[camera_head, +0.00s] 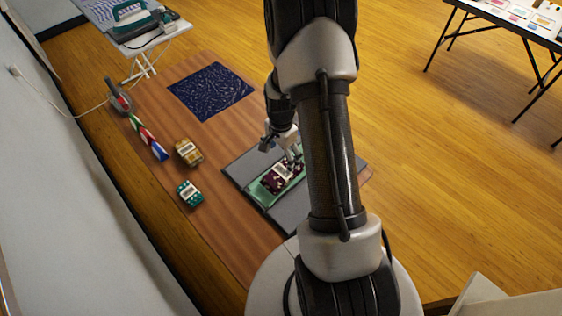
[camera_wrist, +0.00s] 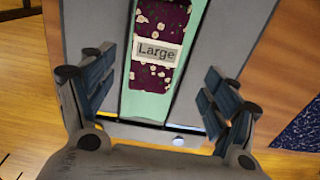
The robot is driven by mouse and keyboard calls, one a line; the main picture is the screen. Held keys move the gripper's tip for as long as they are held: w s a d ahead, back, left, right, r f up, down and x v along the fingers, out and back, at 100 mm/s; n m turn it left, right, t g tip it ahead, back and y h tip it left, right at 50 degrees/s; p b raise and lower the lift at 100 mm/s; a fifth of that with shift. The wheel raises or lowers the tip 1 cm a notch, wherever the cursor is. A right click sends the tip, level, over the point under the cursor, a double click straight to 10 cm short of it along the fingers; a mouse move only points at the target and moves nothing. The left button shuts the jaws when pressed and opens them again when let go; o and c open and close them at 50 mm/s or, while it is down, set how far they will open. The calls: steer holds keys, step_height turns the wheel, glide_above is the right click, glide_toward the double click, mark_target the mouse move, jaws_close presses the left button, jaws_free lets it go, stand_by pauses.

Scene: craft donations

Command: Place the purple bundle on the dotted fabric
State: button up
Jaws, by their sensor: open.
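The purple bundle (camera_head: 275,184) is dark with pale flowers and a "Large" label. It lies on a green strip (camera_head: 265,194) on a grey board on the table, and shows in the wrist view (camera_wrist: 153,78) between my fingers. My gripper (camera_head: 281,148) is open and empty above the far end of the board; in the wrist view its fingers (camera_wrist: 158,66) stand apart on either side of the green strip. The dotted fabric (camera_head: 211,91) is dark blue with pale specks. It lies flat and bare at the table's far part, and its edge shows in the wrist view (camera_wrist: 302,132).
A yellow bundle (camera_head: 188,152) and a teal bundle (camera_head: 189,193) lie left of the grey board (camera_head: 239,172). A striped roll (camera_head: 148,138) and a grey-red tool (camera_head: 118,97) lie near the left edge. Bare wood lies between the fabric and the board.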

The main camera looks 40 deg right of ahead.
steer(key=s+a+r+n+t, duration=0.15)
steer(key=a+r+n, duration=0.3)
steer(key=r, duration=0.75)
steer(key=s+a+r+n+t, duration=0.1)
steer(key=s+a+r+n, duration=0.35)
steer(key=r, duration=0.85)
steer(key=s+a+r+n+t, duration=0.2)
steer(key=s+a+r+n, duration=0.5)
steer(key=s, duration=0.6)
steer(key=shift+a+r, duration=0.4)
steer(key=shift+a, duration=0.8)
